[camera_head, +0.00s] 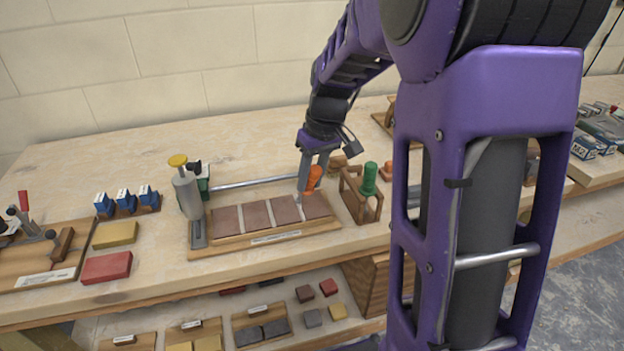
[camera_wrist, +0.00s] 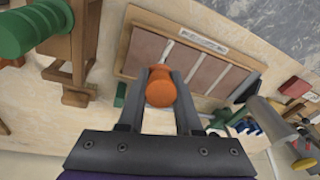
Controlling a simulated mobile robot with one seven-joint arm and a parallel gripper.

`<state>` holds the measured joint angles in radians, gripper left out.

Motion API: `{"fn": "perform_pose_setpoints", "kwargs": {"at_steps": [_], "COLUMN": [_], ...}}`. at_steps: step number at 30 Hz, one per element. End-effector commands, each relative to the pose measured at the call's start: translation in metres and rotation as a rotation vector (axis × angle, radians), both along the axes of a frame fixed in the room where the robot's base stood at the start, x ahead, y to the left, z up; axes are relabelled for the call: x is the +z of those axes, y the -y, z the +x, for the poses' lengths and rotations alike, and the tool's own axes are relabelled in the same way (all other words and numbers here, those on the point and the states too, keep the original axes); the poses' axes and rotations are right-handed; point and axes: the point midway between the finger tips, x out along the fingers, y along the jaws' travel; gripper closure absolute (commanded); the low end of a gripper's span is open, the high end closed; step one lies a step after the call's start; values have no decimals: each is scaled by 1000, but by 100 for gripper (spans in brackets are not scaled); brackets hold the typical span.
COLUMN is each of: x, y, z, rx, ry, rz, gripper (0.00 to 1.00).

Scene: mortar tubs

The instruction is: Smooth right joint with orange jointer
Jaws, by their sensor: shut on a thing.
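My gripper (camera_head: 311,174) is shut on the orange jointer (camera_head: 316,171). In the wrist view its orange handle (camera_wrist: 160,93) sits between the two fingers of my gripper (camera_wrist: 162,78). The tile board (camera_head: 216,248) has several brown tiles in a row with pale joints between them. The right joint (camera_head: 300,210) lies just below the jointer in the head view. The jointer's lower end is near that joint, but I cannot tell whether it touches. The board's tiles also show in the wrist view (camera_wrist: 178,58), beyond the fingers.
A wooden rack (camera_head: 375,212) with a green-handled tool (camera_head: 369,179) stands close to the board's right end. A metal rod (camera_head: 255,182) runs behind the board. Red (camera_head: 106,267) and yellow blocks lie left.

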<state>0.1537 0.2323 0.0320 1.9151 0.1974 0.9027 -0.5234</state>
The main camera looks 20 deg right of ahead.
Motion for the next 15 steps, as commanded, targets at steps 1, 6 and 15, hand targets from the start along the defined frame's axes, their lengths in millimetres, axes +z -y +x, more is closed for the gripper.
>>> {"fn": "perform_pose_setpoints", "kwargs": {"at_steps": [1,6,15], "x": [1,0,0], "y": [0,0,0], "z": [2,2,6], "rx": [0,0,0], "ry": [0,0,0], "rz": [0,0,0], "gripper": [100,100,100]}}
